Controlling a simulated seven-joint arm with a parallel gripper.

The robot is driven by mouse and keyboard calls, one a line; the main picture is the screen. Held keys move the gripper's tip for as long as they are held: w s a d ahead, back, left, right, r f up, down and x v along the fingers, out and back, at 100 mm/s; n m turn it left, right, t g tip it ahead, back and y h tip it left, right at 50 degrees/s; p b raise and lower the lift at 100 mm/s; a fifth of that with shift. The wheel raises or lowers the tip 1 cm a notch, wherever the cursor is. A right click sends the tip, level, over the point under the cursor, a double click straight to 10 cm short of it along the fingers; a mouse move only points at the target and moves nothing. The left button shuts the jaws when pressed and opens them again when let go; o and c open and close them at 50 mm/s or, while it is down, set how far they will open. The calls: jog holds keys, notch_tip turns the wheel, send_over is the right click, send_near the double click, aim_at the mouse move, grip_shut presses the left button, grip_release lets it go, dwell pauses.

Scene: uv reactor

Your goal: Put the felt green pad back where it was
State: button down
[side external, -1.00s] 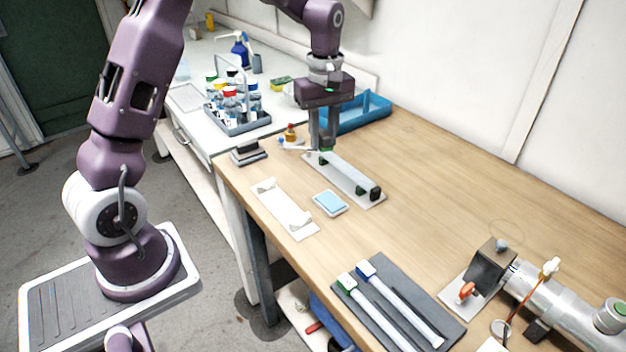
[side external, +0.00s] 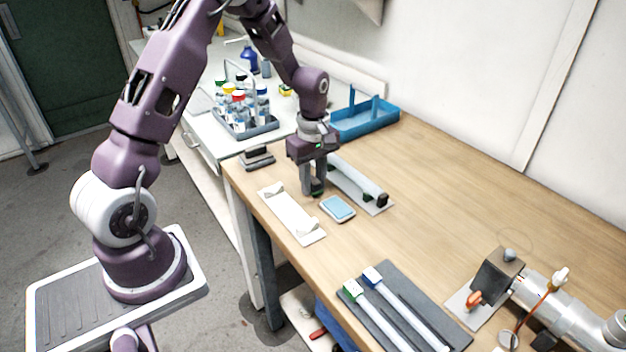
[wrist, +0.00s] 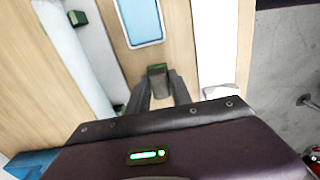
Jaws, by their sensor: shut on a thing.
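My gripper (side external: 314,190) is shut on a small dark block with a green face, the felt green pad (wrist: 157,69). In the side view the pad (side external: 318,193) shows as a bit of green at the fingertips. It is low over the table, between the white plate with two raised ends (side external: 292,214) and the plate bearing a clear tube (side external: 355,183). I cannot tell whether it touches the table. A dark green block (wrist: 77,18) sits at the tube's near end; my gripper partly hides the far end in the side view.
A light blue pad in a small tray (side external: 338,208) lies just in front of my gripper. A dark stacked block (side external: 257,157) sits at the table's left edge. A blue tray (side external: 365,118) and bottle rack (side external: 247,125) stand behind. The table's right middle is clear.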

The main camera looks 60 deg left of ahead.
aim_at(313, 180)
jog(key=shift+s+f, duration=0.15)
jog(key=shift+f, duration=0.3)
jog(key=c, duration=1.1)
grip_release()
jog(key=shift+f, duration=0.1)
jog(key=shift+c, duration=0.2)
jog(key=shift+s, duration=0.1)
jog(key=s+d+r+m+t, duration=0.1)
jog(key=d+r+m, duration=0.1)
jog(key=r, duration=0.7)
jog(key=s+d+r+m, duration=0.1)
jog(key=s+d+r, duration=0.1)
jog(key=r, duration=0.8)
jog(key=s+d+r+m+t, duration=0.2)
jog(key=s+d+m, duration=0.2)
jog(key=s+m, duration=0.3)
jog(key=s+d+r+m+t, duration=0.2)
jog(key=s+d+m, duration=0.3)
jog(key=s, duration=0.8)
jog(key=r+m, duration=0.1)
jog(key=m, duration=0.2)
jog(key=shift+d+t, duration=0.25)
jog(key=shift+t, duration=0.05)
